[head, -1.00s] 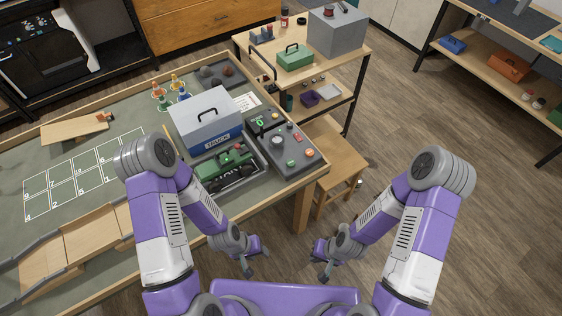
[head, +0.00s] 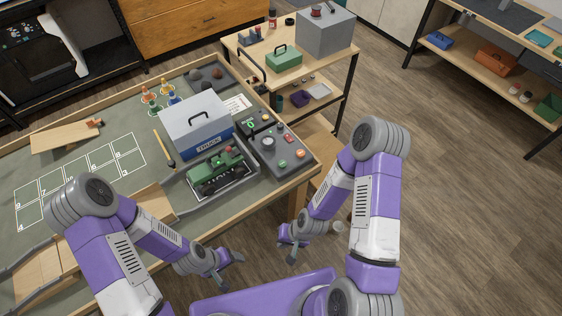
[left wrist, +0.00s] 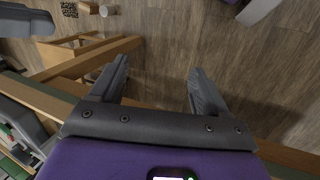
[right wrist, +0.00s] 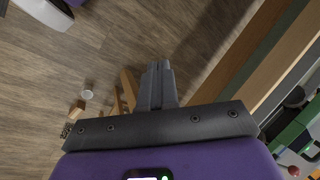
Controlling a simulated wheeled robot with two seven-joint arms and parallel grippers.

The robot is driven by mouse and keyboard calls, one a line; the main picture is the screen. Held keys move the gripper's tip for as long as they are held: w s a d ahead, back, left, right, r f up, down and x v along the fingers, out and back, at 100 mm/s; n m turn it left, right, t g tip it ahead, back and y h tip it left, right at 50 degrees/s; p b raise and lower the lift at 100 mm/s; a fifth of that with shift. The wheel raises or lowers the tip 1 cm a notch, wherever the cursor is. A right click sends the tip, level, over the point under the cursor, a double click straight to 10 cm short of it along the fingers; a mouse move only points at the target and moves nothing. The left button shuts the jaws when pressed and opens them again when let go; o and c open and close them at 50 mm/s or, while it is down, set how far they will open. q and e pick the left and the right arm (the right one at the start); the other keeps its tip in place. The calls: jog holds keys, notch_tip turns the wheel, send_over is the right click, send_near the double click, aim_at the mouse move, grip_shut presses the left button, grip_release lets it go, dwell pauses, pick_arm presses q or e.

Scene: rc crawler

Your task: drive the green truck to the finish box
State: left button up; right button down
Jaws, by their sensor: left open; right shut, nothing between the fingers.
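The green truck (head: 217,171) stands on a grey tray at the front right of the table, beside the blue and white box labelled TRUCK (head: 196,124). A grey control panel (head: 277,147) with a green-lit display and coloured buttons lies right of the truck. A white grid of numbered boxes (head: 82,178) is marked on the left of the table; I cannot tell which is the finish box. My left gripper (head: 228,284) is open and empty in front of the table edge. My right gripper (head: 288,254) is shut and empty, off the table's front right corner.
A wooden ramp (head: 40,269) and a wooden plank (head: 65,137) lie on the table's left. Several coloured pawns (head: 163,92) stand behind the box. A wooden cart (head: 262,70) with a green toolbox and a grey case stands behind. A stool is beside the right arm.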

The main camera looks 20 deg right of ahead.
pick_arm(q)
jog(key=o, duration=0.4)
notch_tip(320, 180, up, 8)
jog(key=p, duration=0.6)
jog(key=shift+p, duration=0.3)
pick_arm(e)
jog(key=w+r+m+t, duration=0.3)
jog(key=w+r+m, duration=0.6)
jog(key=w, duration=0.5)
pick_arm(q)
notch_tip(320, 180, up, 4)
jog(key=p, duration=0.4)
jog(key=shift+r+p, duration=0.2)
jog(key=shift+p, duration=0.1)
pick_arm(e)
notch_tip(320, 180, up, 12)
jog(key=m+t, duration=0.4)
jog(key=m, duration=0.4)
send_over(284, 165)
jog(key=shift+f, duration=0.2)
pick_arm(q)
jog(key=shift+f, duration=0.1)
pick_arm(e)
jog(key=shift+f, duration=0.15)
